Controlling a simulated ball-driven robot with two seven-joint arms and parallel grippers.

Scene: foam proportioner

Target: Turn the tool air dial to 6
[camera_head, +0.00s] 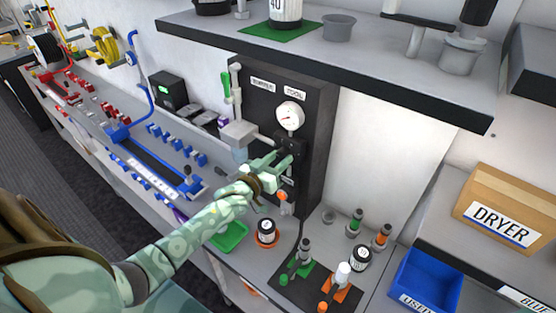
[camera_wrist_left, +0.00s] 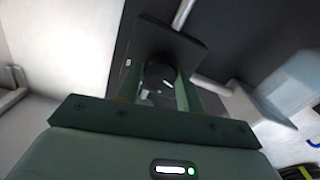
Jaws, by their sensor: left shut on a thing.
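The black panel (camera_head: 262,106) stands on the bench with a "TOOL" label (camera_head: 295,94) at its top right. A round white gauge (camera_head: 290,116) sits below this label; its reading is too small to tell. My left gripper (camera_head: 281,162) reaches the panel just below the gauge. In the left wrist view its two green fingers are shut on a dark round dial (camera_wrist_left: 160,78), one on each side. A small white mark shows on the dial, but no number is readable. In the head view the gripper largely hides the dial. My right gripper is in neither view.
A grey block with a green-handled lever (camera_head: 227,88) is left of the gauge. A grey shelf (camera_head: 400,75) overhangs the panel. Bottles, including a black-and-white one (camera_head: 267,229), stand on the bench below. A blue bin (camera_head: 427,279) is at right.

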